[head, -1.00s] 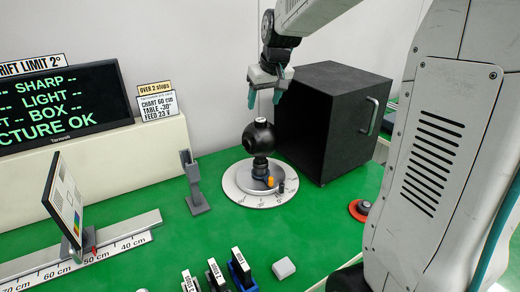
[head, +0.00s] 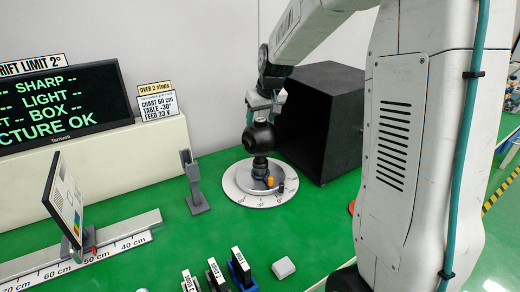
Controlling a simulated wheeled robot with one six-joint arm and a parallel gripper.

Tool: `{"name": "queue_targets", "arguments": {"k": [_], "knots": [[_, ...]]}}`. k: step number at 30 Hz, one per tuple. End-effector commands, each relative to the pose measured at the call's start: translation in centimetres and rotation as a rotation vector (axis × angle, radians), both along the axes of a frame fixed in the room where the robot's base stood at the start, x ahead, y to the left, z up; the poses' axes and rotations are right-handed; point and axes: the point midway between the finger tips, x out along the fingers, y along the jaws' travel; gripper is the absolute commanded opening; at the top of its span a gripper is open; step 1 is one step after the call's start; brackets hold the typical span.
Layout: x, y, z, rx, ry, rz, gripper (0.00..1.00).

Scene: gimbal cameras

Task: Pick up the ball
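The ball is a black, round camera body (head: 259,138) with a pale top. It stands on a short black post on the round white turntable (head: 240,191). My gripper (head: 262,111) is directly above the ball, pointing down. Its two teal fingertips reach to the ball's top, one on the left and one behind or to the right. The fingers look apart. Whether they touch the ball cannot be told.
A black box (head: 318,125) stands close behind and to the right. A grey stand (head: 193,185) is to the left, and a test chart (head: 66,200) sits on a ruled rail (head: 120,232). Several labelled blocks and a white block (head: 284,267) lie in front on the green table.

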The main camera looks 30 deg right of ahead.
Motion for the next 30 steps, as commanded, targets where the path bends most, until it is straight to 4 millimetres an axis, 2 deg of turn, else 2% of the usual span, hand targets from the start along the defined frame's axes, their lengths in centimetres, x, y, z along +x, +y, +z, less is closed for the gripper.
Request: {"name": "queue_targets", "arguments": {"k": [1, 6, 7, 20, 30], "knots": [[0.0, 0.0, 0.0, 0.0, 0.0, 0.0, 0.49], [0.0, 0.0, 0.0, 0.0, 0.0, 0.0, 0.02], [0.0, 0.0, 0.0, 0.0, 0.0, 0.0, 0.0], [0.0, 0.0, 0.5, 0.0, -0.002, 0.0, 0.0], [0.0, 0.0, 2.9, 0.0, -0.003, 0.0, 0.0]]}}
